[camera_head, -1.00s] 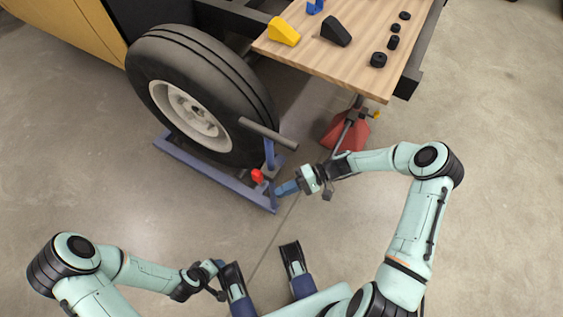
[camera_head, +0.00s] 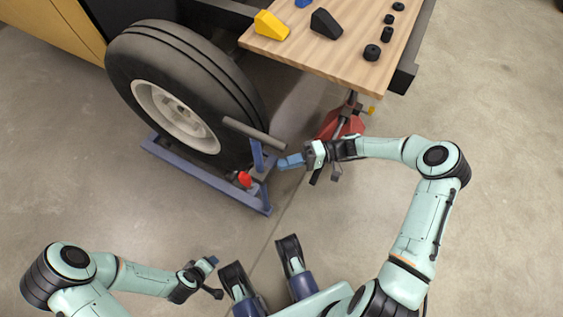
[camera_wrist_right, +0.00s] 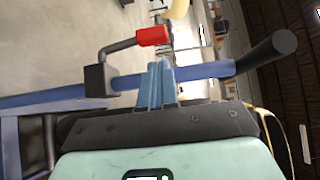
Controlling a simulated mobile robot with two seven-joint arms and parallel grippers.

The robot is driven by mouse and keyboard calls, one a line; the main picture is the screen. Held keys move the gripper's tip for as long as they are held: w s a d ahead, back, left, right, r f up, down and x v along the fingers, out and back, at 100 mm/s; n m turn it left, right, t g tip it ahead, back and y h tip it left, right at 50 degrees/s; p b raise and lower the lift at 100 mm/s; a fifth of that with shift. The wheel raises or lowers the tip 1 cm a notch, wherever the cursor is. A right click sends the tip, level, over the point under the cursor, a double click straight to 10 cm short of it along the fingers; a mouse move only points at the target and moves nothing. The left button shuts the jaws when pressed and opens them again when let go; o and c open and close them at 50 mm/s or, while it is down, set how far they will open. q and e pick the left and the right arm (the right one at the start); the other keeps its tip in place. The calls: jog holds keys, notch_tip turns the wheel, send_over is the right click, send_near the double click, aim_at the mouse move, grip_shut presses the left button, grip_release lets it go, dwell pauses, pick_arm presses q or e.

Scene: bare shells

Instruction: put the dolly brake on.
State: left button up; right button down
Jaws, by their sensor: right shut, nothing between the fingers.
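The blue wheel dolly (camera_head: 200,178) lies on the floor around the foot of a big black tyre (camera_head: 190,85). Its brake lever has a red grip (camera_head: 244,179) at the near right corner. In the right wrist view the red grip (camera_wrist_right: 152,36) sits on a bent dark rod from a black block (camera_wrist_right: 97,80) on a blue bar. My right gripper (camera_head: 285,162) is shut and empty, to the right of the dolly and above the red grip in the head view. Its blue fingers (camera_wrist_right: 157,85) do not touch the grip. My left gripper (camera_head: 211,262) is low at left, away from the dolly; its jaw gap is unclear.
A grey bar (camera_head: 254,132) sticks out beside the tyre. A red jack stand (camera_head: 341,124) is behind my right gripper. A wooden board (camera_head: 345,60) above holds a yellow chock (camera_head: 270,25), a black chock (camera_head: 326,23) and several black round pieces. The floor in front is clear.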

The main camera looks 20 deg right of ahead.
aim_at(249, 181)
jog(key=a, duration=0.5)
jog(key=w+a+b, duration=0.1)
jog(key=a, duration=0.2)
